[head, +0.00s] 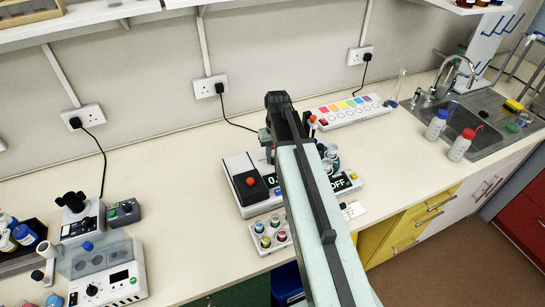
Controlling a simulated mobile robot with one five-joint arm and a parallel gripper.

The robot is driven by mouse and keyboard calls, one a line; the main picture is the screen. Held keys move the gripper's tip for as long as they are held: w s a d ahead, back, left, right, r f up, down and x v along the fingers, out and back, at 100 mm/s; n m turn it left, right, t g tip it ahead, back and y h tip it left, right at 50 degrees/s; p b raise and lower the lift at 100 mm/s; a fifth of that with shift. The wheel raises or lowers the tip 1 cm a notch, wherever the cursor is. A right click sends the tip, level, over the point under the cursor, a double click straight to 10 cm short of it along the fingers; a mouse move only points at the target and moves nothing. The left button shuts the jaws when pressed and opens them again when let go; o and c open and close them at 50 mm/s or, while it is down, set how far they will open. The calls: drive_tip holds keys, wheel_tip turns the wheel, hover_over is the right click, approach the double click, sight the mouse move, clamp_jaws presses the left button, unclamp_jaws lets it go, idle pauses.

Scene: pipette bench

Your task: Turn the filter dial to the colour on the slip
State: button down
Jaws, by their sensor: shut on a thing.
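My arm reaches up the middle of the head view, and my gripper (266,138) is at its far end, over the back of a white instrument (231,169). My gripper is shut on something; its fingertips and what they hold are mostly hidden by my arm. I cannot make out the filter dial. The instrument has a red knob on a black square (250,182) and a dark display reading "0." and "OFF". A small white slip (353,210) lies at its front right; its print is too small to read.
A white box with a row of coloured squares (345,108) stands behind to the right. A rack of several coloured vials (269,236) is in front of the instrument. Two bottles (461,145) stand by the sink (482,115).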

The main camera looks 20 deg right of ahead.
drive_tip(key=c, duration=1.2)
unclamp_jaws()
wheel_tip(320, 180, up, 8)
drive_tip(key=p, duration=0.8)
drive_tip(key=shift+d, duration=0.1)
drive_tip(key=shift+f, duration=0.1)
